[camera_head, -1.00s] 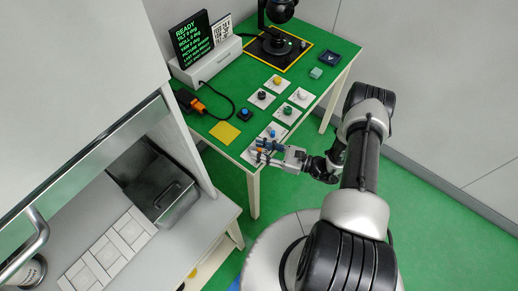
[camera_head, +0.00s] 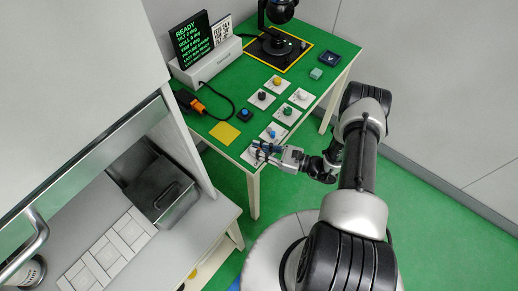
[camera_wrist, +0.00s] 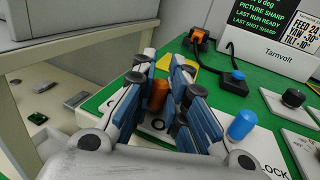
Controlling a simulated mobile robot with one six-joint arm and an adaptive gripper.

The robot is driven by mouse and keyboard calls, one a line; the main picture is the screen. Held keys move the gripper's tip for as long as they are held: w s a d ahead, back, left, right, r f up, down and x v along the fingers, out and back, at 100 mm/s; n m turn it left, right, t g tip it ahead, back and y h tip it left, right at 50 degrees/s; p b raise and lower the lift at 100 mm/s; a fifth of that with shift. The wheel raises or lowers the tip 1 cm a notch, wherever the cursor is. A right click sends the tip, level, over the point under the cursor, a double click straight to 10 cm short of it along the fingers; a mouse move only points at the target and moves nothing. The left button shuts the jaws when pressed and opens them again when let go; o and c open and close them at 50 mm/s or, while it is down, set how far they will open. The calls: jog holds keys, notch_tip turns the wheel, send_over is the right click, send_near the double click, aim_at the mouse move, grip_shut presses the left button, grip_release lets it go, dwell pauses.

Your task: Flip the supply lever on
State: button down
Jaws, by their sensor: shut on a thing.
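The supply lever, an orange-brown upright cylinder (camera_wrist: 158,95), stands between my fingers in the wrist view, above a white plate (camera_wrist: 108,104) with partly covered lettering. My gripper (camera_wrist: 161,76) is shut on the lever, with one blue-padded finger on each side. In the head view my gripper (camera_head: 262,150) is at the near corner of the green table, over the plate (camera_head: 248,157). The lever is hidden there by my fingers. The lever's base is partly hidden in the wrist view.
A blue knob (camera_wrist: 243,124) stands close to the right of my fingers. Beyond are a black knob (camera_wrist: 293,98), a blue button (camera_head: 244,114), a yellow square (camera_head: 224,133) and several other control plates. An orange-and-black device (camera_head: 193,103) with a cable lies at the left.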

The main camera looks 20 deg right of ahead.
jog(key=shift+w+d+f+n+g+y+b, duration=0.1)
jog(key=shift+w+n+g+y+b, duration=0.1)
jog(key=shift+n+g+b, duration=0.25)
jog(key=shift+w+d+f+n+g+y+b, duration=0.15)
jog(key=shift+g+y+b, duration=0.1)
jog(key=shift+b, duration=0.4)
jog(key=n+g+y+b, duration=0.1)
jog(key=g+b, duration=0.1)
jog(key=shift+w+n+b, duration=0.1)
jog(key=shift+n+b, duration=0.2)
jog(key=shift+b, duration=0.1)
jog(key=shift+w+d+n+g+y+b, duration=0.15)
jog(key=shift+n+g+y+b, duration=0.35)
jog(key=shift+g+b, duration=0.6)
jog(key=shift+r+n+g, duration=0.2)
jog(key=shift+n+g, duration=0.2)
jog(key=shift+g, duration=0.1)
jog(key=c, duration=1.6)
grip_release()
